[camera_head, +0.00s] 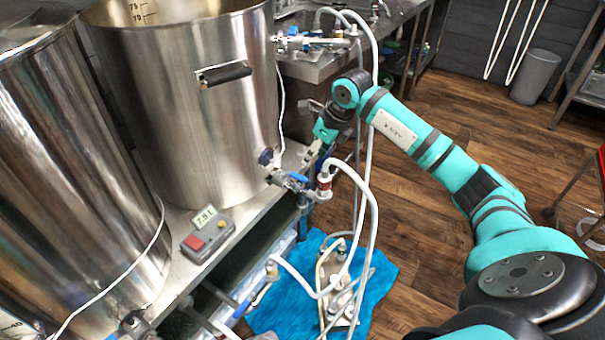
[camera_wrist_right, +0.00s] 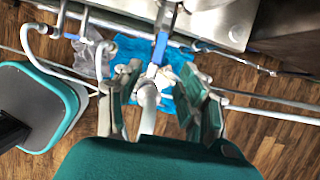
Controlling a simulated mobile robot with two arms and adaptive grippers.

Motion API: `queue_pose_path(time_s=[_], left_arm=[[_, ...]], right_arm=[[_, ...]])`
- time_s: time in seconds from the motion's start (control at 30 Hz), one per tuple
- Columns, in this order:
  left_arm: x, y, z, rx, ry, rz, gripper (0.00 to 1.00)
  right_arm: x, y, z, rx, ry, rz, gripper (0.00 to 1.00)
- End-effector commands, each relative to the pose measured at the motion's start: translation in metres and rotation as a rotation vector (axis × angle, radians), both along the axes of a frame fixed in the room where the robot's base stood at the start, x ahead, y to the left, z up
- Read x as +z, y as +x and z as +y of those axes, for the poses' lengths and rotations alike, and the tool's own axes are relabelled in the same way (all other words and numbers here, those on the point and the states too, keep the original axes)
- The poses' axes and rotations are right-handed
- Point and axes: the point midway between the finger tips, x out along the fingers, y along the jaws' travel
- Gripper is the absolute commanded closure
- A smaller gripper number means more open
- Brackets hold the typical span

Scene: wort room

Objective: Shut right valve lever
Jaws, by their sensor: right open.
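A blue valve lever (camera_head: 298,177) sits on the metal valve at the lower right of the tall steel kettle (camera_head: 190,100). It also shows in the right wrist view as a blue bar (camera_wrist_right: 160,47), pointing toward the gripper. My right gripper (camera_head: 311,155) is just above and behind this valve in the head view. Its fingers are open (camera_wrist_right: 160,72), one on each side of the lever's line, with a white hose fitting (camera_wrist_right: 148,97) between them. I cannot tell whether a finger touches the lever. My left gripper is in neither view.
White hoses (camera_head: 368,190) loop down from the valve to a plate pump (camera_head: 335,275) on a blue cloth (camera_head: 290,300). A controller box (camera_head: 208,233) stands on the bench. Another steel kettle (camera_head: 60,150) is at left. Wooden floor is open at right.

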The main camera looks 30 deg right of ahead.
Motion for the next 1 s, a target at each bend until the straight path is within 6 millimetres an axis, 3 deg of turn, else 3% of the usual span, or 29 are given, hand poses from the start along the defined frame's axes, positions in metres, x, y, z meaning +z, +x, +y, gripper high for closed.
queue_pose_path(time_s=[0.2,0.4,0.87,1.0], left_arm=[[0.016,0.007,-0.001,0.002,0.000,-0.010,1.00],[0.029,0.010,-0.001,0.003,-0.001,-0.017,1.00],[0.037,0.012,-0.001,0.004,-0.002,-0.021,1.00],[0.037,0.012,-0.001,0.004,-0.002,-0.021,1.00]], right_arm=[[-0.046,0.017,0.009,0.000,0.005,0.002,0.60],[-0.074,0.028,0.012,0.000,0.003,0.000,0.60],[-0.086,0.033,0.014,0.001,0.001,-0.001,0.60],[-0.085,0.033,0.014,0.000,0.001,-0.001,0.77]])
